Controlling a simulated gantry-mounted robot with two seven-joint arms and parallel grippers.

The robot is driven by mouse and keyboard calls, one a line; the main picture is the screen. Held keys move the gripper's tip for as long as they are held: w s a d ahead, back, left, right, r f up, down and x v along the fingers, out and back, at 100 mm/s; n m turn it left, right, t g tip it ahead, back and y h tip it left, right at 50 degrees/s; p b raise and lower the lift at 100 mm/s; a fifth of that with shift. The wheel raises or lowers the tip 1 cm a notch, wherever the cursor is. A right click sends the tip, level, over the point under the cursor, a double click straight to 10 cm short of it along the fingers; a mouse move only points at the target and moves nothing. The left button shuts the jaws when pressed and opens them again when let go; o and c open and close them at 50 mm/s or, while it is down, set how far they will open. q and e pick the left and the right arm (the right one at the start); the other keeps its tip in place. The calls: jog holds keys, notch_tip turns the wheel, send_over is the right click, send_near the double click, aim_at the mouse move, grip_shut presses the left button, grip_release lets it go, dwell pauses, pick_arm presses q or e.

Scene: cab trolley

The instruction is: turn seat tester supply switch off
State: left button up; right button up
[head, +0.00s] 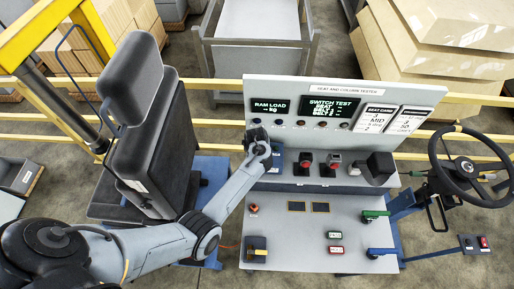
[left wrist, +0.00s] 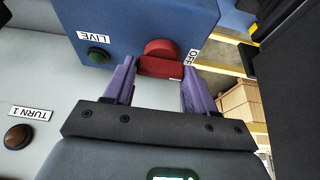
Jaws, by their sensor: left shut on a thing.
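The supply switch is a red rotary knob with a bar handle (left wrist: 160,68) on a blue box (left wrist: 135,22) in the left wrist view. A label "OFF" (left wrist: 192,58) sits right beside the knob, and "LIVE" is above a dark green lamp (left wrist: 98,56). My left gripper (left wrist: 157,80) has its purple fingertips on either side of the red handle, shut on it. In the head view my left gripper (head: 258,143) is at the left end of the tester panel (head: 390,95), and it hides the knob.
A black seat (head: 150,110) stands left of the tester. A steering wheel (head: 467,166) is at the right. The lower bench (head: 290,235) has bare areas.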

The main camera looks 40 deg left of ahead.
pick_arm(q)
jog(key=o, duration=1)
jog(key=shift+o, duration=0.2)
jog(key=shift+r, duration=0.1)
jog(key=v, duration=1)
jog(key=shift+r, duration=0.3)
jog(key=shift+s+f, duration=0.1)
